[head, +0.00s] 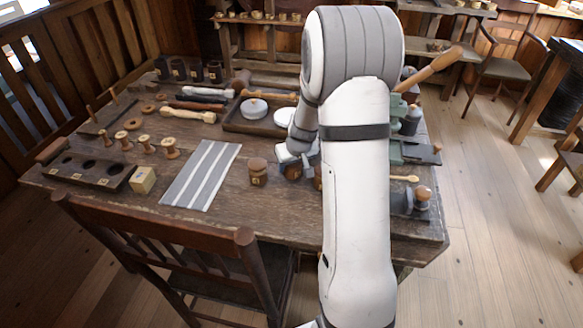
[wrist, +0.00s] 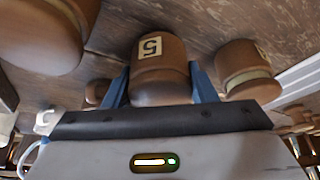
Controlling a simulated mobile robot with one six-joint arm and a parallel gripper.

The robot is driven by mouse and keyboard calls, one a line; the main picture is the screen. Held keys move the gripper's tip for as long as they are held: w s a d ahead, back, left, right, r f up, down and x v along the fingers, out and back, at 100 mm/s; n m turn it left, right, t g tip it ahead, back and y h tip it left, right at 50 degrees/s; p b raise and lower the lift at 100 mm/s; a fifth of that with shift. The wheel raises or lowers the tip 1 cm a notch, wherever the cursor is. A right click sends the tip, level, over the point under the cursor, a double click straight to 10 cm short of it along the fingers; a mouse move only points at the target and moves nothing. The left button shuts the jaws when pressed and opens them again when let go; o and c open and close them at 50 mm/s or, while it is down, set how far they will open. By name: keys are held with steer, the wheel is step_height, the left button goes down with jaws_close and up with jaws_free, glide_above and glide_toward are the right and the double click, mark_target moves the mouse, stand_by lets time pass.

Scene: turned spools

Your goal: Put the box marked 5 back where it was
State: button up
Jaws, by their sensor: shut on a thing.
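The box marked 5 (wrist: 160,75) is a small round brown wooden box with a pale label. In the wrist view it sits between the blue fingers of my gripper (wrist: 160,88), which is shut on it. In the head view my gripper (head: 291,168) is low over the table's front part, and the box is mostly hidden by it. I cannot tell whether the box touches the table. A similar box (head: 257,174) with a label stands upright just left of my gripper; it also shows in the wrist view (wrist: 245,72).
Another brown box (wrist: 40,30) is close on the other side in the wrist view. A grey striped mat (head: 201,175) lies left on the table (head: 235,222). A holed wooden rack (head: 88,170), a pale block (head: 143,180) and several spools stand farther left. A tray (head: 240,124) is behind.

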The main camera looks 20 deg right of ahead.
steer(key=shift+f, duration=0.55)
steer(key=shift+f, duration=0.2)
steer(key=o, duration=1)
steer(key=shift+r, duration=0.1)
steer(key=shift+o, duration=0.2)
steer(key=shift+r, duration=0.1)
